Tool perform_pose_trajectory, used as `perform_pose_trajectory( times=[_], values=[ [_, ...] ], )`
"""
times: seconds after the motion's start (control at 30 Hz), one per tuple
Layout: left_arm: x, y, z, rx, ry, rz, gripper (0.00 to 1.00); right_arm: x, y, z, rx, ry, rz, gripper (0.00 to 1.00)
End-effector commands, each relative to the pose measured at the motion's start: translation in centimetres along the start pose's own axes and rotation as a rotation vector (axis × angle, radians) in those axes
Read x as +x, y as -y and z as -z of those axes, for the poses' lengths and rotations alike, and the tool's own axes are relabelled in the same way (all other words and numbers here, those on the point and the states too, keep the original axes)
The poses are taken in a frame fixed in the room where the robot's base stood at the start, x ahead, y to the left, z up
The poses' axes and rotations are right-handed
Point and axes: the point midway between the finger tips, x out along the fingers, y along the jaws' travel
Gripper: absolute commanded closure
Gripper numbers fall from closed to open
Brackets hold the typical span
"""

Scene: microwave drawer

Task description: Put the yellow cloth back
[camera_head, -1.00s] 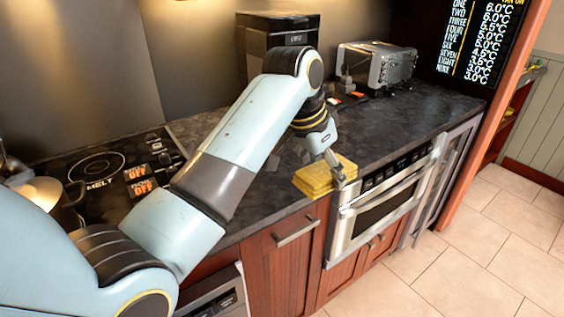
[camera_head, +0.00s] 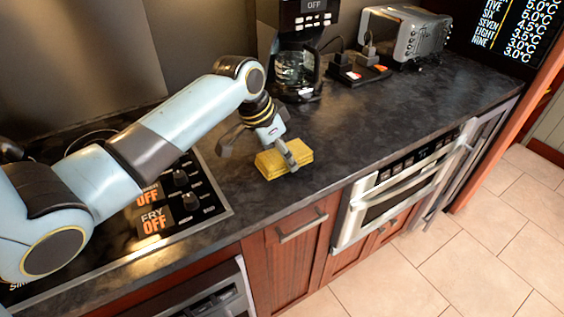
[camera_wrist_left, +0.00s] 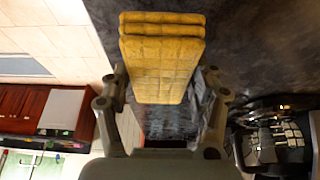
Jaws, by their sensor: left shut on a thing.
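The yellow cloth (camera_head: 272,163) is a folded, layered pad. It is at my left gripper (camera_head: 288,158), over the dark counter near its front edge, between the stove and the built-in oven. I cannot tell whether it touches the counter. In the left wrist view the cloth (camera_wrist_left: 162,62) fills the space between the fingers of my left gripper (camera_wrist_left: 163,88), which is shut on it. My right gripper is not in view.
The stove (camera_head: 185,232) with its knobs lies left of the cloth. A coffee maker (camera_head: 297,60), small dark items (camera_head: 358,72) and a silver toaster (camera_head: 402,36) stand at the back. The counter (camera_head: 400,110) right of the cloth is clear. The built-in oven (camera_head: 400,190) is below.

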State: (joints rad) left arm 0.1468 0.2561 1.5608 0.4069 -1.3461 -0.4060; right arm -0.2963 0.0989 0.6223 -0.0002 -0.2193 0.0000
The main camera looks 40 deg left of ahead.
Motion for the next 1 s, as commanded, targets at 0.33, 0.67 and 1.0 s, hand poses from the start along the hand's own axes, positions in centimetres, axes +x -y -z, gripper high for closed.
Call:
perform_pose_trajectory(
  times=[0.33,0.67,1.0],
  values=[
    [3.7,0.0,-1.6,-0.001,-0.001,-0.002,0.70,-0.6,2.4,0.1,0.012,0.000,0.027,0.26],
    [4.0,0.0,-1.7,0.000,-0.001,-0.001,0.70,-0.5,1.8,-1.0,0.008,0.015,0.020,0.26],
    [4.0,0.0,-1.7,0.000,-0.001,-0.001,0.16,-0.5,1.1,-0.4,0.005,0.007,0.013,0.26]
  ],
)
